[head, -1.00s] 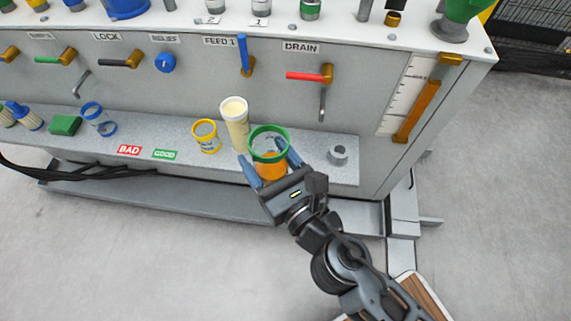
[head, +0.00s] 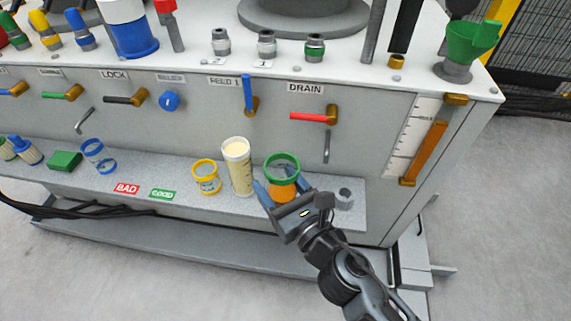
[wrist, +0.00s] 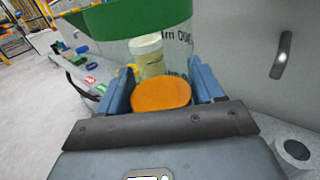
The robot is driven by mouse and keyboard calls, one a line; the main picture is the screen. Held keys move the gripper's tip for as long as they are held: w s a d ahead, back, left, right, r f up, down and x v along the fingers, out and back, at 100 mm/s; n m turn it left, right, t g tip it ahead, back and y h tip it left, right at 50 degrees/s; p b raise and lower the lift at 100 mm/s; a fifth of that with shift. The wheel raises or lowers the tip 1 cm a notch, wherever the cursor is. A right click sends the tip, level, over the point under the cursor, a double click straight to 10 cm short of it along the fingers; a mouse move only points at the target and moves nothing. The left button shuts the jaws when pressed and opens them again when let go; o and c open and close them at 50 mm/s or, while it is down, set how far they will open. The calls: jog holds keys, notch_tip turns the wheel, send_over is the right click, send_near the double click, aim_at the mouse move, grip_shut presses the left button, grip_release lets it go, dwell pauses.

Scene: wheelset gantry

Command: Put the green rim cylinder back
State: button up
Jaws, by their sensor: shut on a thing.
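The green rim cylinder (head: 283,168) is a clear cylinder with a green band round its top and orange at its lower part. My gripper (head: 278,192) is shut on it, with a blue finger on each side. In the wrist view the green rim (wrist: 140,18) fills the top and the orange part (wrist: 160,94) shows between the fingers (wrist: 160,92). The cylinder looks roughly upright, at the front of the grey shelf (head: 225,203). I cannot tell whether its base touches the shelf.
A tall cream-filled cylinder (head: 238,168) stands just left of the held one, with a yellow-rimmed cylinder (head: 206,177) beyond it. A grey fitting (head: 344,198) is close on the right. A blue-rimmed cylinder (head: 98,156) and green block (head: 64,161) stand farther left. The DRAIN lever (head: 313,117) is above.

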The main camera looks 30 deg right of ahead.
jog(key=w+d+p, duration=0.3)
jog(key=w+d, duration=0.2)
jog(key=w, duration=0.2)
notch_tip(320, 180, down, 7)
jog(key=b, duration=0.6)
jog(key=shift+d+r, duration=0.1)
jog(key=shift+r, duration=0.1)
jog(key=shift+w+f, duration=0.2)
jog(key=shift+f+b, duration=0.1)
jog(key=shift+b, duration=0.25)
jog(key=o, duration=1.3)
jog(key=shift+d, duration=0.1)
